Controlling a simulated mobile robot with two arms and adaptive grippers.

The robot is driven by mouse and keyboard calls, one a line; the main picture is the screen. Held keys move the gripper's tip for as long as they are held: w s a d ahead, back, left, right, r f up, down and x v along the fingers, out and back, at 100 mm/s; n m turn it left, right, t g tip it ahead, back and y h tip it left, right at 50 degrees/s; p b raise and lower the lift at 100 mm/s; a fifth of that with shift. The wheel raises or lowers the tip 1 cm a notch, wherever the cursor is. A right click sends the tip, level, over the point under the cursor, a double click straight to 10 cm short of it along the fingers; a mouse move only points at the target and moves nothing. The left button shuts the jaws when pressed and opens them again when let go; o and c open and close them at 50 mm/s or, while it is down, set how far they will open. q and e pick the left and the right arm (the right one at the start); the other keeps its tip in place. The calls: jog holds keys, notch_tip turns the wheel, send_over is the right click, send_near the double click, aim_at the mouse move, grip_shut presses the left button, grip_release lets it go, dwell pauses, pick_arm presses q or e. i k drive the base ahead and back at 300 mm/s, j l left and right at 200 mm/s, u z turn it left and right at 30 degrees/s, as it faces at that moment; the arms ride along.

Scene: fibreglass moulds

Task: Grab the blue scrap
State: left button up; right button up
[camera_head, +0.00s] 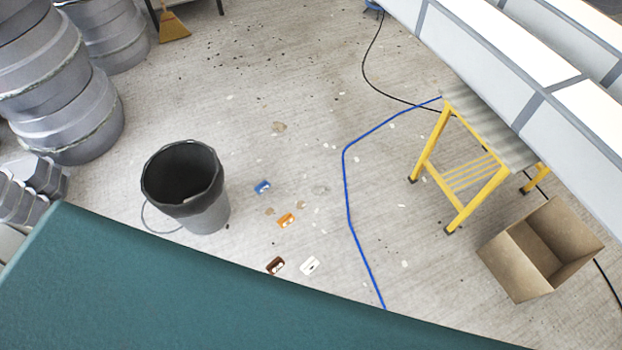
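The blue scrap (263,187) is a small blue piece with a pale mark. It lies flat on the grey floor, to the right of a grey bucket with a dark liner (207,212) and apart from it. An orange scrap (286,220) lies below and right of it. A brown scrap (275,265) and a white scrap (310,266) lie nearer the green surface. Neither of my grippers shows in the head view.
A large green surface (150,290) fills the lower left. A yellow step stool (470,170) and an open cardboard box (525,265) stand at right. A blue hose (347,190) and a black cable cross the floor. Grey moulds (70,120) stack at left.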

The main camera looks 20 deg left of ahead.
aim_at(262, 187)
jog(key=i+l+z, duration=0.25)
jog(key=i+l, duration=0.15)
jog(key=i+l+z, duration=0.2)
jog(key=i, duration=0.25)
jog(key=i+u, duration=0.5)
jog(key=i+l+u, duration=0.25)
jog(key=i+u, duration=0.25)
